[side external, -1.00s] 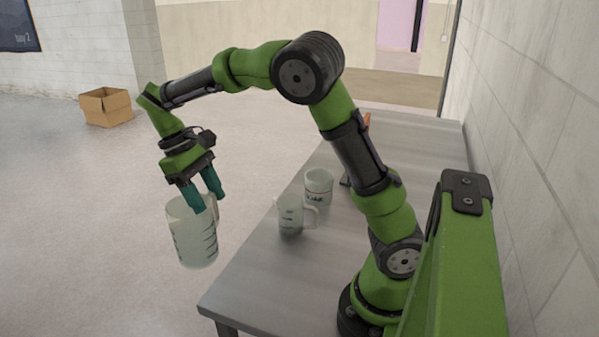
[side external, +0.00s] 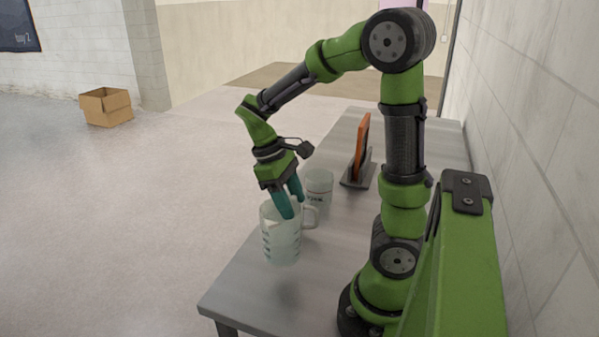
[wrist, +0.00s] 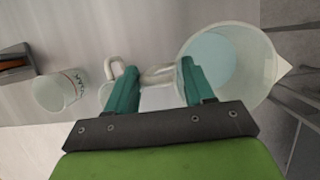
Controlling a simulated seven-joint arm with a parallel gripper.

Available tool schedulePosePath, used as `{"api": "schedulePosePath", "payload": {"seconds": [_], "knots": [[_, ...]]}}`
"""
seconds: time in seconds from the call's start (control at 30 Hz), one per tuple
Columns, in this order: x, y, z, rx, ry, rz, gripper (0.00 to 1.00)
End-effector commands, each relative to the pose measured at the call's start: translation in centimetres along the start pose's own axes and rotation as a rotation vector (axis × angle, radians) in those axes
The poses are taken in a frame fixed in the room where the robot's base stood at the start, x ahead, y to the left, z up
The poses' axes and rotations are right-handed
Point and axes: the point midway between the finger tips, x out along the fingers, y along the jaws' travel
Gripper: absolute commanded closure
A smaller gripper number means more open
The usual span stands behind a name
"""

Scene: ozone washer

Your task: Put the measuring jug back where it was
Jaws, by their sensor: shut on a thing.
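My gripper (side external: 288,212) is shut on the large clear measuring jug (side external: 278,244), which has dark graduation marks. In the wrist view the jug (wrist: 228,68) is at the right, its spout pointing right and its handle (wrist: 160,76) between my fingers (wrist: 160,85). Its inside looks pale blue. In the side view the jug is nearly upright in front of the table top; I cannot tell whether its base touches. A smaller jug is mostly hidden behind it, with its handle (side external: 311,214) showing; that handle also shows in the wrist view (wrist: 116,66).
A clear beaker with red and dark print (side external: 319,183) stands just behind the jugs; it is at the left in the wrist view (wrist: 58,92). An orange panel on a dark stand (side external: 361,150) is farther back. The grey table (side external: 250,290) is clear in front. A cardboard box (side external: 106,107) is on the floor.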

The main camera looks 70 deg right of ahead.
Motion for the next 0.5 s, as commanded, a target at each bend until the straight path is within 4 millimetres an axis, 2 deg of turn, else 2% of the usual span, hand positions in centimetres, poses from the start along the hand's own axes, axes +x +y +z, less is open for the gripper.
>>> {"api": "schedulePosePath", "payload": {"seconds": [0.1,0.27,0.5], "knots": [[1.7,0.0,-0.6,0.002,-0.003,0.002,0.9],[3.1,-0.1,-1.2,0.0,-0.002,0.003,0.9],[6.0,-0.3,-2.2,0.001,-0.002,0.002,0.9]]}}
